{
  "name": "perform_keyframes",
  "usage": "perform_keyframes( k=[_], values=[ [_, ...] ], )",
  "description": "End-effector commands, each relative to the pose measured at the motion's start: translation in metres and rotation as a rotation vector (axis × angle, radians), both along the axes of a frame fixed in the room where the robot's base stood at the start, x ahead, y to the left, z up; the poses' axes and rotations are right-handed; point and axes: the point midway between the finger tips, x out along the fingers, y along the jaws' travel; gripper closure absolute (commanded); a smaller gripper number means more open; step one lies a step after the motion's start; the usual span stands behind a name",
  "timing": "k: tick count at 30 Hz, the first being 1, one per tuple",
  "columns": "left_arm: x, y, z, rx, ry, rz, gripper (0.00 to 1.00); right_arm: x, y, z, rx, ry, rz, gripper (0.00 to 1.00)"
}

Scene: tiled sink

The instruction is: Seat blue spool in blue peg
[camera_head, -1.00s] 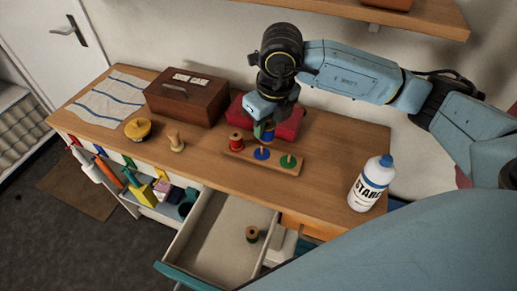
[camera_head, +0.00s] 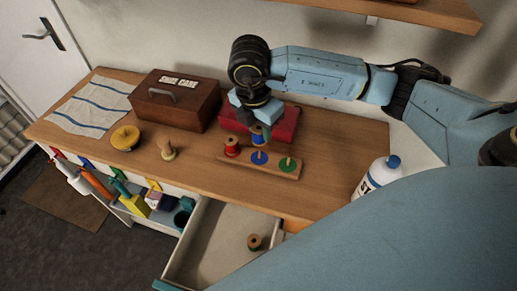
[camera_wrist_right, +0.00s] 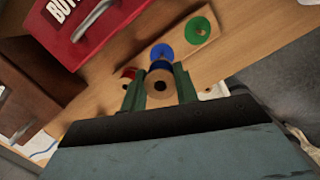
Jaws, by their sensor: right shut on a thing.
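The blue spool (camera_head: 258,138) is in my right gripper (camera_head: 257,130), held above the peg board (camera_head: 228,158). In the right wrist view the blue spool (camera_wrist_right: 159,84) sits upright between the two green fingers of the right gripper (camera_wrist_right: 160,90), its wooden end with a dark centre hole facing the camera. The blue peg (camera_head: 259,157), with its blue disc, is in the middle of the board. Its blue disc shows just beyond the spool in the right wrist view (camera_wrist_right: 161,52). The spool appears apart from the disc. My left gripper is not in view.
A red spool (camera_head: 232,148) stands at the board's left end, close to the held spool; the green peg (camera_head: 287,164) is bare. A red box (camera_head: 285,122) stands behind. A spool (camera_head: 254,242) lies in the open drawer (camera_head: 222,227). A white bottle (camera_head: 377,177) stands right.

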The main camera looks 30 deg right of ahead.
Motion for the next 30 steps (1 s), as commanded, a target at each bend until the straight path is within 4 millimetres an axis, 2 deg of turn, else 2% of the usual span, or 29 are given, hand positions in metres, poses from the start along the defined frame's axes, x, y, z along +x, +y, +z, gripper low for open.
perform_keyframes(
  k=[1,7,15,28,29,30],
  values=[
    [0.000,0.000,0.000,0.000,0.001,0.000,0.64,0.000,0.000,-0.009,-0.001,0.002,0.000,0.92],
    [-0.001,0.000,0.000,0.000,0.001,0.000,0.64,0.000,0.000,-0.029,-0.001,0.002,0.002,0.92],
    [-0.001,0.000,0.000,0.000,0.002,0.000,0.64,0.000,0.000,-0.068,0.000,0.000,0.003,0.92],
    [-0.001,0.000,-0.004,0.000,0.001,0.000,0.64,0.000,0.000,-0.076,0.001,-0.001,0.004,0.92],
    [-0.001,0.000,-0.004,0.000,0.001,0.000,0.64,0.000,0.000,-0.076,0.001,-0.001,0.004,0.69],
    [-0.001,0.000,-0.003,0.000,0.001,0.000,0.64,0.000,0.000,-0.075,0.000,-0.001,0.004,0.64]
  ],
)
